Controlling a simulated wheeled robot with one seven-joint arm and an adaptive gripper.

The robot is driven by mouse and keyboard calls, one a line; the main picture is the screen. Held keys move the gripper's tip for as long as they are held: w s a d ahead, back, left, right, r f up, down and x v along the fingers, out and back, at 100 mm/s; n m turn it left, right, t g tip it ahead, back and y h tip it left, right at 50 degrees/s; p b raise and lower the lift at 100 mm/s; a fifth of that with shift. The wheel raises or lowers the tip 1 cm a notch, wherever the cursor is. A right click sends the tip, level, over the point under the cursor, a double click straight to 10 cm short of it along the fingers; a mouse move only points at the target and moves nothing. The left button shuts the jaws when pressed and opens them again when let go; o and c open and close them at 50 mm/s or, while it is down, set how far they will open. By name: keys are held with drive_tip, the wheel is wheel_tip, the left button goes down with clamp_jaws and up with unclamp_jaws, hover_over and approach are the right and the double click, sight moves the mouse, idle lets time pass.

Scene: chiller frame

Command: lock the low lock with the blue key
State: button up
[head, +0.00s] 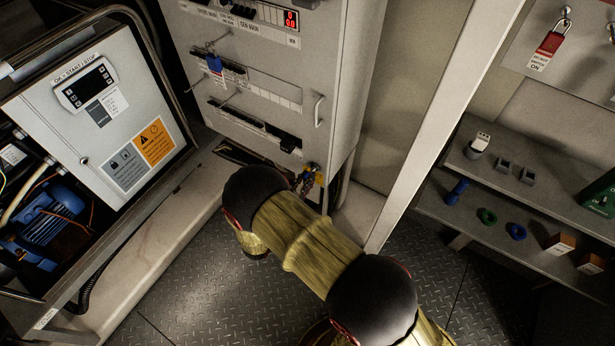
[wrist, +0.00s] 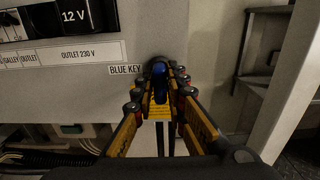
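The blue key (wrist: 159,78) hangs at the lower edge of the grey cabinet, beside a label reading BLUE KEY (wrist: 125,69). In the wrist view my gripper (wrist: 160,92) has its two yellow-and-black fingers on either side of the key. The fingers look spread, with the narrow key between them; firm contact is not visible. In the head view my gripper (head: 308,180) is at the cabinet's lower right corner, partly hidden by my arm. I cannot clearly pick out the low lock.
The grey cabinet (head: 335,75) has a lower switch row (head: 255,125) and a handle (head: 319,110). An open-sided unit (head: 110,110) stands left. Shelves (head: 545,175) with small parts and a red padlock (head: 549,45) are right, behind a pale post (head: 445,125). Metal floor (head: 200,285) is clear.

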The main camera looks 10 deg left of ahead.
drive_tip(key=shift+f+m+b, duration=0.1)
drive_tip(key=shift+m+b, duration=0.55)
drive_tip(key=shift+m, duration=0.85)
drive_tip(key=shift+b, duration=0.3)
drive_tip(key=shift+m+b, duration=0.7)
drive_tip(key=shift+m, duration=0.7)
